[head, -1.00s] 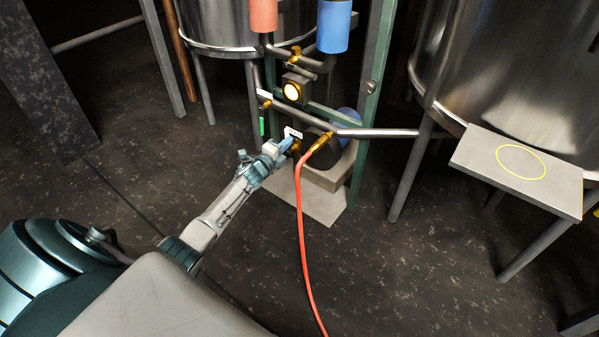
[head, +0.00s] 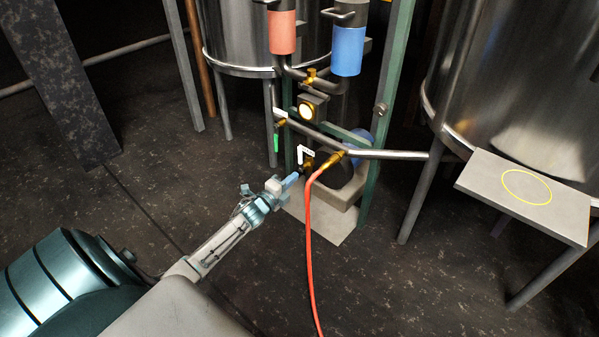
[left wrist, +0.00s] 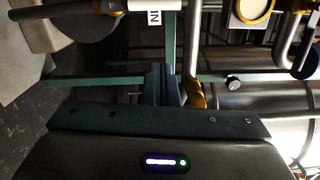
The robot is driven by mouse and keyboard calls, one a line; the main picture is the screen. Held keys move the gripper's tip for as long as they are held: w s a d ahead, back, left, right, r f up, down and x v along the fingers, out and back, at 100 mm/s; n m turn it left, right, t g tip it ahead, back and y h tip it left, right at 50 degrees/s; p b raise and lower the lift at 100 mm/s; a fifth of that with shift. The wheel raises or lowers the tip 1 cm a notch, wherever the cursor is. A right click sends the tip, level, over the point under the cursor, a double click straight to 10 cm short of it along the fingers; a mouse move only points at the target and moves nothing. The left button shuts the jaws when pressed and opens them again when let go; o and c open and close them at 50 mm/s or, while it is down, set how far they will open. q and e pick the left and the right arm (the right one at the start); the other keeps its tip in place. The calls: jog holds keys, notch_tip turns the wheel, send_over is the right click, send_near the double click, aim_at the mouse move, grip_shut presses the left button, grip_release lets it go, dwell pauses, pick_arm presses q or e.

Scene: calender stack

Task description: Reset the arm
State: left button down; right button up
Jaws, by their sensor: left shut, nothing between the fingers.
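My left gripper (head: 294,180) reaches in from the left in the head view, its tip just short of the brass fitting on the pipe stand. In the left wrist view the gripper (left wrist: 160,72) has its two dark fingers together, with nothing seen between them. A white label (left wrist: 152,12) lies beyond the fingers at the top of that view. I cannot tell from the head view whether the fingertips touch the fitting. My right gripper is in neither view.
A pipe stand with a red cylinder (head: 282,32) and a blue cylinder (head: 348,50) stands ahead. A red hose (head: 309,250) runs from its brass fitting (head: 328,165) to the floor. Steel tanks (head: 510,90) stand behind. A small table (head: 545,218) with a yellow ring is at right.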

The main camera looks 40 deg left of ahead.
pick_arm(q)
jog(key=shift+s+f, duration=0.1)
jog(key=shift+s, duration=1)
